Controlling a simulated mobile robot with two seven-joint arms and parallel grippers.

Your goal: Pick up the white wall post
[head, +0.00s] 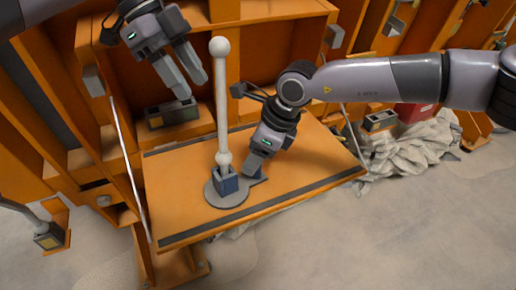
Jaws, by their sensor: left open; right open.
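The white wall post (222,100) stands upright on the orange fold-down shelf (300,178), with a ball at its top and a rounded bulge low down. My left gripper (192,90) is open and empty, up and left of the post, above the back of the shelf.
A dark box-like socket (172,115) sits at the shelf's back left. Another small socket (379,121) is to the right, near crumpled grey cloth (405,150). Thin stays (128,170) run along the shelf's sides. Orange wall framing stands behind; the shelf's front right is clear.

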